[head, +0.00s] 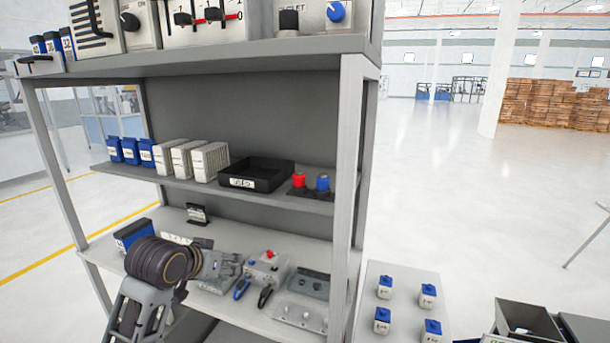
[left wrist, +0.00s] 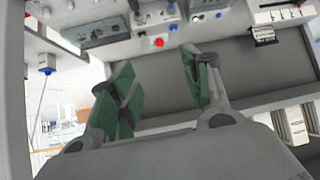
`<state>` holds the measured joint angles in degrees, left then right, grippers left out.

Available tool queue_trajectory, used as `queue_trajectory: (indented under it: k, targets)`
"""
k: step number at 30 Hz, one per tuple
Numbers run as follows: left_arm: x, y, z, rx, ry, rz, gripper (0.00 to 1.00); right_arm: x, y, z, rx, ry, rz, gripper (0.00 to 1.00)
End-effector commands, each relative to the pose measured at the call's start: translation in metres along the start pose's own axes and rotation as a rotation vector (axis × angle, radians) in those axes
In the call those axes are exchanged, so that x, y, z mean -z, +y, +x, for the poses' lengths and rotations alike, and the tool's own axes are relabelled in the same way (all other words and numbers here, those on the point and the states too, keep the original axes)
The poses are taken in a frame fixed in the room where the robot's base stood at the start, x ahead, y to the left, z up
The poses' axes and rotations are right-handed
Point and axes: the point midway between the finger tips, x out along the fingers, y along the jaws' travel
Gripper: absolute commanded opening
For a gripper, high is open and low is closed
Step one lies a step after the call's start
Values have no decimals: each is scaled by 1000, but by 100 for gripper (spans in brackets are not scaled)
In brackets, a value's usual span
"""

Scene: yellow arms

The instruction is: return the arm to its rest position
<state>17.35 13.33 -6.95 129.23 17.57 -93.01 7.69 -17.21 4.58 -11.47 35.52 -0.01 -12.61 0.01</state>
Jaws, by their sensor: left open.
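My left arm reaches in from the lower left of the head view, and its gripper (head: 232,264) is over the lower shelf board (head: 225,318). In that view it appears just left of a grey box with a red button (head: 268,262). In the left wrist view the gripper (left wrist: 165,88) shows two separated fingers with green pads. It is open and nothing is between the fingers. That view appears upside down, with the red button (left wrist: 158,42) beyond the fingers. My right arm and gripper are not in view.
The rack's grey post (head: 346,165) stands right of the gripper. The middle board above holds a black tray (head: 256,173), blue bins and white modules. A blue-handled tool (head: 242,287) lies near the gripper. A panel with blue knobs (head: 402,285) stands to the right.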

Motion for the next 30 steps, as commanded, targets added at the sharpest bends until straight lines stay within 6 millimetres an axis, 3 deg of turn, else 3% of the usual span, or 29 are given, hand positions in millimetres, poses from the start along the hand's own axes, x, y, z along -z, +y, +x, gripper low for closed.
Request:
queue_trajectory:
  k: [15,30]
  targets:
    - [-121,8,22,22,-171,-9,48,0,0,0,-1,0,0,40]
    - [-233,16,17,45,-334,-12,48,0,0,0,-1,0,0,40]
